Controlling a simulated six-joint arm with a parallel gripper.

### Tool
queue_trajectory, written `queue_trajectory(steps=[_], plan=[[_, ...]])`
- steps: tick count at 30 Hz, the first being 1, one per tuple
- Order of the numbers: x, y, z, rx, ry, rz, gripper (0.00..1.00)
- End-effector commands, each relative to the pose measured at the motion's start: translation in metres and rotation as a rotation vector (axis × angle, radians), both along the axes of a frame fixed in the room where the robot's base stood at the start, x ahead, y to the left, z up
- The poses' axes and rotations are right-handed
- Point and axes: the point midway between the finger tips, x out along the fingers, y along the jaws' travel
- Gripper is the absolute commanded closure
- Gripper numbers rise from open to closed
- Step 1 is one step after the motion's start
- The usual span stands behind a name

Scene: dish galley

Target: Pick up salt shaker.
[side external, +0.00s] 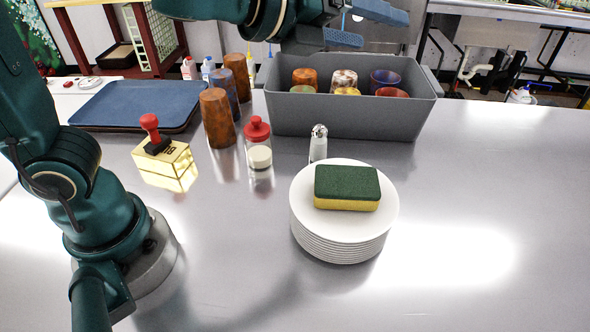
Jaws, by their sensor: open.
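The salt shaker (318,146) appears to be the small clear shaker with a metal top and pale contents. It stands upright on the steel counter, just behind the stack of white plates (340,236) and in front of the grey bin. Its lower part is partly hidden by the plates. My gripper (362,27) is at the top of the side view, above the bin's back edge, open with nothing seen between its fingers. It is well apart from the shaker.
A green and yellow sponge (346,188) lies on the plates. A red-lidded jar (258,146) stands left of the shaker, near brown tumblers (217,120). The grey bin (340,118) holds several cups. A blue tray (135,103) and a gold block (163,160) are left. The right counter is clear.

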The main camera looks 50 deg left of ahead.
Motion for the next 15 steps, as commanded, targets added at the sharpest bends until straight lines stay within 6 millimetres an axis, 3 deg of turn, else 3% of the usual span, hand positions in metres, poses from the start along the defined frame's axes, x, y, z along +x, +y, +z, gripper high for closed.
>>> queue_trajectory(steps=[6,15], plan=[[-0.007,0.039,-0.007,0.306,0.013,0.124,0.24],[-0.026,0.080,-0.017,0.630,0.109,0.225,0.24]])
